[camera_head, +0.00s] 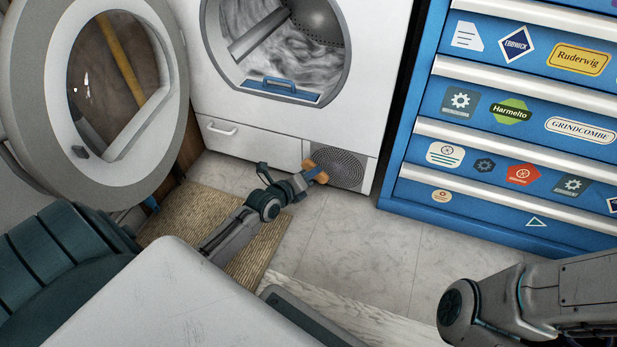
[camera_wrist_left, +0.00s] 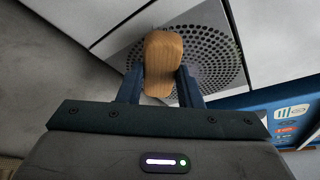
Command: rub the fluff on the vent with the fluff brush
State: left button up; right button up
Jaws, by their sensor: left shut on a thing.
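The vent (camera_head: 343,168) is a round perforated grille low on the right of the white dryer's front. It also shows in the left wrist view (camera_wrist_left: 215,62), partly covered by the brush. The fluff brush shows as a wooden handle or back (camera_wrist_left: 163,62), held between the two dark fingers of my left gripper (camera_wrist_left: 160,85). In the head view the brush (camera_head: 314,172) is at the left edge of the vent. I cannot tell whether it touches. Its bristles are hidden, and I cannot make out any fluff. My right gripper is outside the head view.
The dryer (camera_head: 235,110) has its round door (camera_head: 60,90) swung open to the left. A blue toolchest (camera_head: 400,185) with stickers stands to the right. A woven mat (camera_head: 200,210) lies on the tiled floor. The floor before the toolchest is clear.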

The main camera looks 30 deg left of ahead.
pick_arm(q)
jog(key=shift+w+a+b, duration=0.1)
jog(key=shift+w+b, duration=0.3)
jog(key=shift+w, duration=0.05)
